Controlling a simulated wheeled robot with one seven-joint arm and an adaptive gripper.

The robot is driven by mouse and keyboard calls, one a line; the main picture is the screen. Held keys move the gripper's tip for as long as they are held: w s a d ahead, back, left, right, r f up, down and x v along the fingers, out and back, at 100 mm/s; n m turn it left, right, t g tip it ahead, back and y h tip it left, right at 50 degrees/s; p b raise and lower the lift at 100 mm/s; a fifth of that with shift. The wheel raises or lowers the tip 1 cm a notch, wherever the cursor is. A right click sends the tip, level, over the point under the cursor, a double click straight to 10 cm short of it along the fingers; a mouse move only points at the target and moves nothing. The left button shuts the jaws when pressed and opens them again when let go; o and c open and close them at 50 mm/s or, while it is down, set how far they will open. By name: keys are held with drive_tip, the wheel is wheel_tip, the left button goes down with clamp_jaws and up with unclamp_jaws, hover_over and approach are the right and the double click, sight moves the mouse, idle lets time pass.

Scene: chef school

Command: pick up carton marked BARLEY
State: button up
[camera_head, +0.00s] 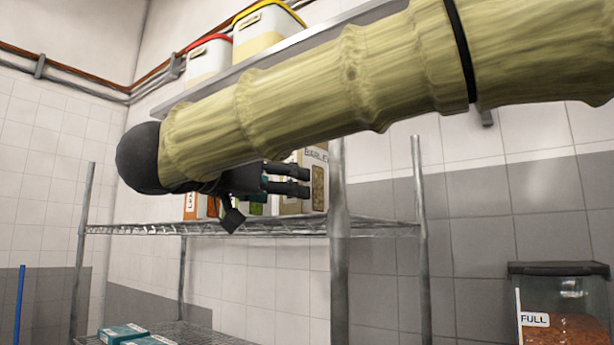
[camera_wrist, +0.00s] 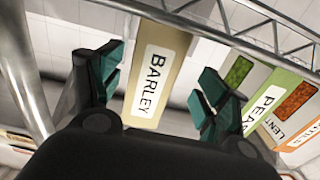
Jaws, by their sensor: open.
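The carton marked BARLEY (camera_wrist: 165,62) is tan with a white label and stands between my two open fingertips in the wrist view, with no clear contact on either side. In the head view its upper part (camera_head: 317,160) shows on the wire shelf behind my gripper (camera_head: 290,180). My gripper is open and empty, and my arm hides much of the carton row. How far the fingers reach along the carton's sides cannot be told.
Beside it stand a green PEAS carton (camera_wrist: 262,105) and an orange LENTIL carton (camera_wrist: 298,125). A metal shelf post (camera_head: 338,260) rises close to the barley carton. White tubs (camera_head: 265,32) stand on a shelf above. A container marked FULL (camera_head: 562,310) is at lower right.

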sight(315, 158)
drive_tip(key=shift+x, duration=1.1)
drive_tip(key=shift+w+d+r+p, duration=0.3)
drive_tip(key=shift+d+r+p, duration=0.1)
drive_tip(key=shift+d+p, duration=0.25)
drive_tip(key=p+x, duration=0.1)
drive_tip(key=x, duration=0.3)
drive_tip(key=shift+s+d+p, duration=0.1)
drive_tip(key=shift+p, duration=0.25)
drive_tip(key=shift+s, duration=0.1)
drive_tip(key=shift+c, duration=1)
drive_tip(key=c, duration=1.3)
